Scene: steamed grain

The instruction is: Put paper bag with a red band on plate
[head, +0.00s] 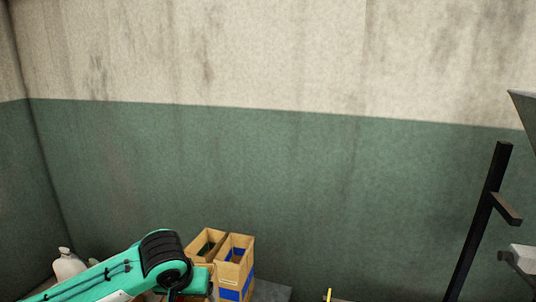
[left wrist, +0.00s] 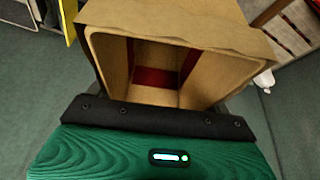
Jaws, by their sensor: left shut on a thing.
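The paper bag with a red band (left wrist: 168,30) fills the upper middle of the left wrist view. It is brown and open at the top, and a dark red band shows on its inside. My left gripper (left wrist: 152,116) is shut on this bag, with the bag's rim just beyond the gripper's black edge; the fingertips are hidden. No plate is visible. My right gripper is not in view.
In the head view a paper bag with a blue band (head: 235,265) stands beside another brown bag with a green inside (head: 207,243). A white bottle-like object (head: 68,265) is at the far left. A black post (head: 480,220) stands at right. A wooden slatted piece (left wrist: 287,25) is in the wrist view.

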